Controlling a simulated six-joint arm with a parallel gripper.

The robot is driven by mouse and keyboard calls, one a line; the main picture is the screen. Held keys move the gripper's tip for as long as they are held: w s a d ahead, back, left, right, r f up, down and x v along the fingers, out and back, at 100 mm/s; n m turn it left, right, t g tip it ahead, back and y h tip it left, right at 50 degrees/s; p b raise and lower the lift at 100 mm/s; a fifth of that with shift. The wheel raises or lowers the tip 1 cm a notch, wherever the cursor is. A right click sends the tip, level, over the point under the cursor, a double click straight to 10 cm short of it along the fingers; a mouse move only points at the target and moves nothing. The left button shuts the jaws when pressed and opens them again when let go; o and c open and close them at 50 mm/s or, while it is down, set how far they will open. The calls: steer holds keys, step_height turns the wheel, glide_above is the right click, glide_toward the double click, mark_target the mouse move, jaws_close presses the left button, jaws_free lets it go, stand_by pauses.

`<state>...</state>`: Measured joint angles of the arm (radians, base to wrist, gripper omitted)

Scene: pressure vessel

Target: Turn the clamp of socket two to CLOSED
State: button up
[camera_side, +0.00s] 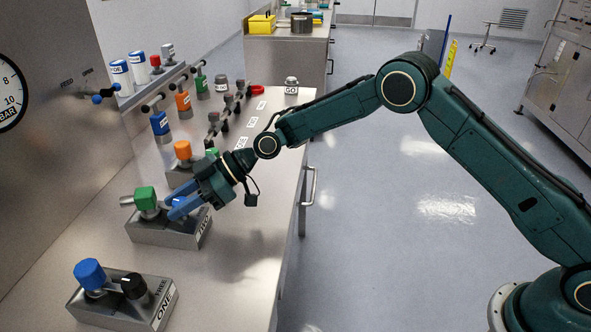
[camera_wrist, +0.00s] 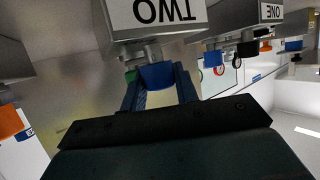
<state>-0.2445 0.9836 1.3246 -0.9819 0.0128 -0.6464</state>
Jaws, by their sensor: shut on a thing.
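Socket two (camera_side: 160,233) is a grey metal block on the bench, with a green plug (camera_side: 147,200) at its left end. In the wrist view its TWO label (camera_wrist: 165,12) shows upside down. My gripper (camera_side: 174,206) reaches in from the right, with its blue fingers low over the block's right part. In the wrist view the fingers are on both sides of a blue knob (camera_wrist: 157,76), shut on it, beneath the label. I take this knob for the clamp. The fingers mostly hide it in the side view, and I cannot read its position.
Socket one (camera_side: 120,305), with a blue plug (camera_side: 90,274) and a black knob (camera_side: 133,286), stands nearer. Behind my gripper are an orange plug (camera_side: 183,150) and several other coloured parts. A pressure gauge (camera_side: 8,95) is on the left panel. The bench's right front is clear.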

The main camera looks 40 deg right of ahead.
steer(key=shift+r+n+g, duration=0.1)
steer(key=shift+n+g, duration=1.2)
steer(key=shift+g, duration=0.2)
steer(key=o, duration=1)
steer(key=v, duration=1.3)
steer(key=shift+d, duration=0.4)
